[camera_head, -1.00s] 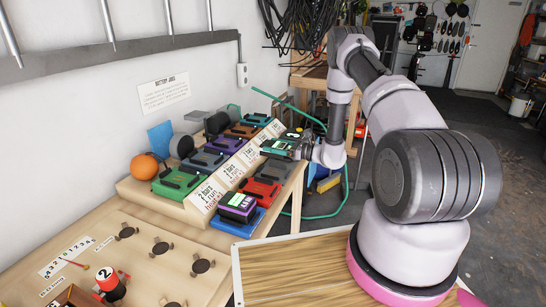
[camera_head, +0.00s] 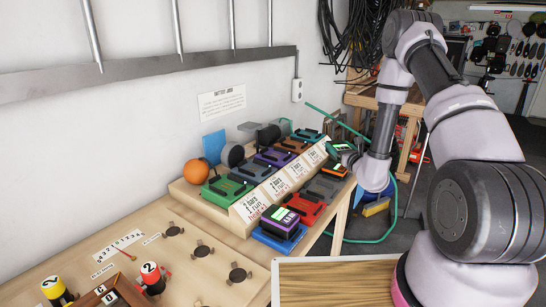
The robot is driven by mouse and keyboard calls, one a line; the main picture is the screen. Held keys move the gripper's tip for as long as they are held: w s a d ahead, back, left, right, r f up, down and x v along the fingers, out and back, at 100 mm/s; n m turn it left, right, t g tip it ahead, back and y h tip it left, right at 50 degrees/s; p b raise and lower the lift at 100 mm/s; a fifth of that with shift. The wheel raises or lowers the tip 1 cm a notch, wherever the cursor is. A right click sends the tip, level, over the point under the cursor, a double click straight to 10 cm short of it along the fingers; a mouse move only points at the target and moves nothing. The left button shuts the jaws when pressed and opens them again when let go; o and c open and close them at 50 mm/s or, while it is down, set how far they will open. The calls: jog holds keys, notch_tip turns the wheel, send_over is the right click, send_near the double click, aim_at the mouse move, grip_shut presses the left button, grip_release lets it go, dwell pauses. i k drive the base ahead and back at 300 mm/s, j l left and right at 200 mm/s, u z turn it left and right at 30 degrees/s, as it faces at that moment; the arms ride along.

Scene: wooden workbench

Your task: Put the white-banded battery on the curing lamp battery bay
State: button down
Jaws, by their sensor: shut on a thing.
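My gripper (camera_head: 352,153) is at the far end of the battery rack, shut on a dark teal battery (camera_head: 340,147) with a lit green display. It holds the battery just above and beyond an orange bay (camera_head: 334,170). Any white band on it is too small to make out. A purple-and-black battery (camera_head: 280,221) with a green display sits in the blue bay (camera_head: 266,239) at the near end. I cannot tell which bay belongs to the curing lamp; the rack's labels (camera_head: 250,207) are too small to read fully.
The upper row holds several coloured bays, from green (camera_head: 227,188) to teal at the far end. A red bay (camera_head: 304,208) and a grey bay (camera_head: 323,188) lie in the lower row. Numbered cylinders (camera_head: 152,278) stand at the lower left.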

aim_at(275, 155)
jog(key=i+l+u, duration=0.25)
jog(key=l+u, duration=0.2)
jog(key=i+l+u, duration=0.1)
jog(key=l+u, duration=0.15)
jog(key=l, duration=0.1)
